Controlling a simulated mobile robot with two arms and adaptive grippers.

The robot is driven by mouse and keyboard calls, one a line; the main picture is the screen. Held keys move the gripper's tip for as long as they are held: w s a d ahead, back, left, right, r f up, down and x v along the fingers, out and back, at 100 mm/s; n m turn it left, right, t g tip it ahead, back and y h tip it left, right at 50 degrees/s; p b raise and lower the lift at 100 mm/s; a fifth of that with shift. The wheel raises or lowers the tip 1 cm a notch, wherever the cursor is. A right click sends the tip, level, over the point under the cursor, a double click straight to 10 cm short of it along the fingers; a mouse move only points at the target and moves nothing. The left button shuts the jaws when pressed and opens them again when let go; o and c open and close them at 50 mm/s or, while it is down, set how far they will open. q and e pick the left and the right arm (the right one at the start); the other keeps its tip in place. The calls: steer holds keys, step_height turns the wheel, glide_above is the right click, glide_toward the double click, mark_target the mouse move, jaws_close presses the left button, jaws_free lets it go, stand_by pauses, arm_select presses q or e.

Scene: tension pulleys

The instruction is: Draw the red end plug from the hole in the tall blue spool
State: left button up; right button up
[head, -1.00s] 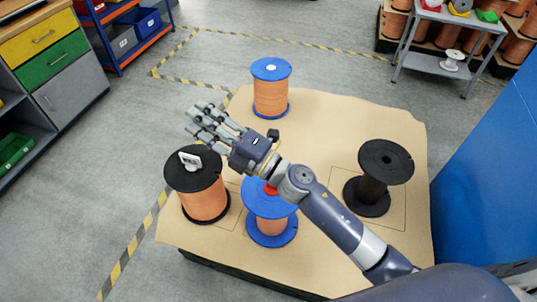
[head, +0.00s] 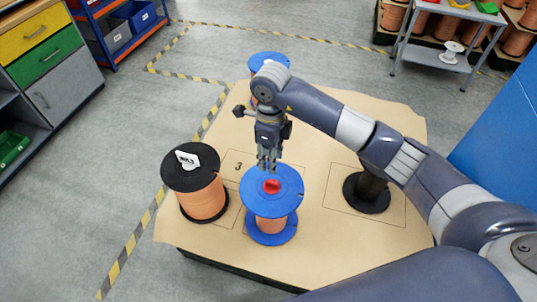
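The red end plug (head: 271,186) sits in the centre of the top flange of the front blue spool (head: 257,199), which is wound with copper-coloured wire. The spool stands upright on the tan board. My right gripper (head: 267,171) points down just behind and above the plug. It looks apart from the plug, though the exact gap is hard to judge. Its fingers are seen edge-on, so their opening is unclear. My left gripper is out of view.
An empty black spool (head: 366,195) is at the right, partly behind my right arm. Another blue spool (head: 266,60) is at the back, partly hidden. The tan board (head: 330,235) is clear between them.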

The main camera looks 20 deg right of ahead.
mark_target(270, 181)
step_height(270, 181, down, 11)
steer(key=shift+r, duration=0.15)
steer(key=shift+c, duration=0.3)
jaws_close()
